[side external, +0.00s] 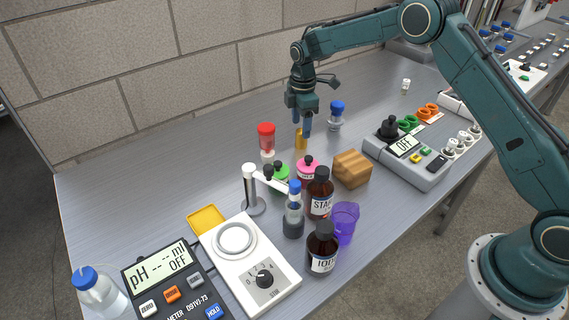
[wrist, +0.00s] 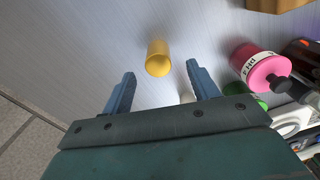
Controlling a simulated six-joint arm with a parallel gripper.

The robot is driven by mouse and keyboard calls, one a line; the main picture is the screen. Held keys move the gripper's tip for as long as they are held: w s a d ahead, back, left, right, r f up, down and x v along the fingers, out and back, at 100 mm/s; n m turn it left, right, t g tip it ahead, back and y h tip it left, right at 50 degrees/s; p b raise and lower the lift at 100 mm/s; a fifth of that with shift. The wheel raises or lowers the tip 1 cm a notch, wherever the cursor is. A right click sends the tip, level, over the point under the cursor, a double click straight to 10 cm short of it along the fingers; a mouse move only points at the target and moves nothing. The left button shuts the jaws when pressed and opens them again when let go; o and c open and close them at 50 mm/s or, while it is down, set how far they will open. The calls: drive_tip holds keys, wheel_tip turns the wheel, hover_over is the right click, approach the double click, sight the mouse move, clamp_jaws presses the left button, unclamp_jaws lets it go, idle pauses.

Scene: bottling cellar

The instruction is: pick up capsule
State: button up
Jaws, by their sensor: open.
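A small yellow-gold cylinder, which looks like the capsule (side external: 301,140), stands on the grey bench near the back wall. In the wrist view the capsule (wrist: 158,60) lies just beyond the fingertips, roughly centred between them. My gripper (side external: 301,126) points down over it with its two blue fingers apart. The fingers also show in the wrist view (wrist: 160,72), with nothing between them. In the side view one finger partly overlaps the capsule, so I cannot tell the exact height gap.
A red-capped jar (side external: 267,138) stands to the left and a blue-capped bottle (side external: 336,118) to the right. A pink bottle (side external: 307,170), which also shows in the wrist view (wrist: 262,68), and a wooden block (side external: 351,168) stand in front. The bench behind is clear.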

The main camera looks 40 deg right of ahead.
sight(301, 138)
drive_tip(key=shift+f, duration=0.2)
drive_tip(key=shift+d+f, duration=0.2)
drive_tip(key=shift+f, duration=2.35)
drive_tip(key=c, duration=0.7)
